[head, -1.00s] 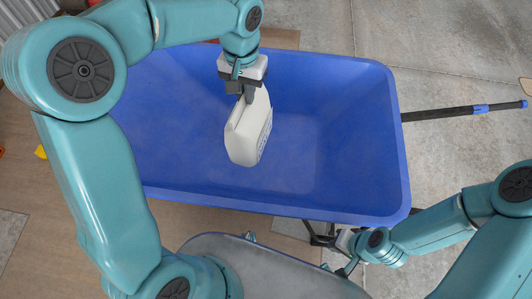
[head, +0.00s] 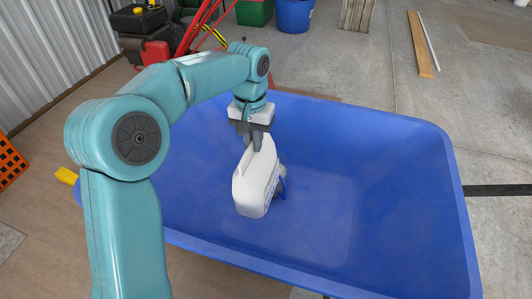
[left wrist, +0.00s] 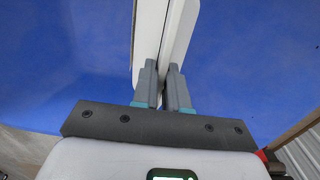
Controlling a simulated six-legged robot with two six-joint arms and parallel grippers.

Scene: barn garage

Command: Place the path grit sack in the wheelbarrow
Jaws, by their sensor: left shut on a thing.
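The blue wheelbarrow tray (head: 390,190) fills the middle and right of the head view. A white jug-shaped container (head: 256,184) is inside its outline, roughly upright and slightly tilted. Nothing else in view looks like a grit sack. My left gripper (head: 255,143) is shut on the container's upper part, from above. In the left wrist view the fingers (left wrist: 161,100) close on the white container's narrow edge (left wrist: 178,38), with the blue tray behind. I cannot tell whether the container's base touches the tray floor. My right gripper is out of view.
A small blue-grey thing (head: 281,187) shows partly behind the container. A blue bucket (head: 294,14), a green bin (head: 254,12) and red equipment (head: 190,30) stand behind the wheelbarrow. Planks (head: 420,45) lie at back right. An orange crate (head: 10,162) is at the left.

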